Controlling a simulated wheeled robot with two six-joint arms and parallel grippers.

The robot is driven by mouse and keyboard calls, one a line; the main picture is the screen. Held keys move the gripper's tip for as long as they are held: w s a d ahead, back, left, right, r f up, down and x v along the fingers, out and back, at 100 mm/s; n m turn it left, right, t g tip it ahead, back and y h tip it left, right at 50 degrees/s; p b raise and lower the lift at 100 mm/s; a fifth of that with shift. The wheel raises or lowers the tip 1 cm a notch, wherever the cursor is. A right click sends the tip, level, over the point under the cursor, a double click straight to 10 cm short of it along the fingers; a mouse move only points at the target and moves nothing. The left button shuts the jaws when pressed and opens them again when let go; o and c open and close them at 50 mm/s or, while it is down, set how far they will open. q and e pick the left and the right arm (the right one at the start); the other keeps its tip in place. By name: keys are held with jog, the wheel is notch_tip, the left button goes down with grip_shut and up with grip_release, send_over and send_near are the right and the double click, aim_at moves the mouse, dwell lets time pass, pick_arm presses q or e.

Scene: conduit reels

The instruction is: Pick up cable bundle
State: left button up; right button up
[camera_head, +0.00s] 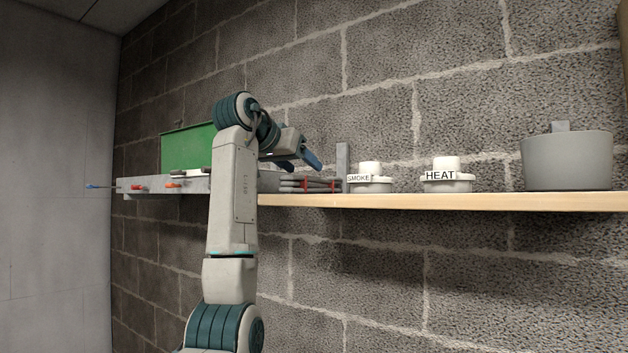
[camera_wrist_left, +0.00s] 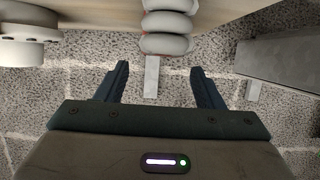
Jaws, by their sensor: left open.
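The cable bundle (camera_head: 306,184) is a stack of grey loops with red ties, lying on the wooden shelf (camera_head: 450,202) against an upright grey bracket. In the left wrist view, the bundle (camera_wrist_left: 167,22) shows as stacked grey loops at the top middle. My left gripper (camera_head: 311,160) is just above the bundle in the head view. Its two dark blue fingers (camera_wrist_left: 160,70) are spread apart, with no bundle between them; the bundle lies beyond the tips. My right gripper is not in view.
White devices labelled SMOKE (camera_head: 369,179) and HEAT (camera_head: 447,177) stand right of the bundle. A grey round pot-like container (camera_head: 567,161) is at the far right. A green bin (camera_head: 188,146) and a grey rack (camera_head: 145,185) holding tools are to the left. A block wall rises behind.

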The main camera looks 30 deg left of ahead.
pick_arm(q)
jog(key=p+x, duration=0.2)
jog(key=x, duration=0.3)
jog(key=shift+r, duration=0.15)
jog(key=shift+w, duration=0.25)
jog(key=shift+f, duration=0.2)
jog(key=shift+d, duration=0.1)
jog(key=shift+c, duration=0.2)
jog(key=c, duration=1.2)
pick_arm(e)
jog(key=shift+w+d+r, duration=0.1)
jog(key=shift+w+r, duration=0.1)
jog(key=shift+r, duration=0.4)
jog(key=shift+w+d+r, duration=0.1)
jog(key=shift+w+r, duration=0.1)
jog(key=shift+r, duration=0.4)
pick_arm(q)
jog(key=shift+r, duration=0.1)
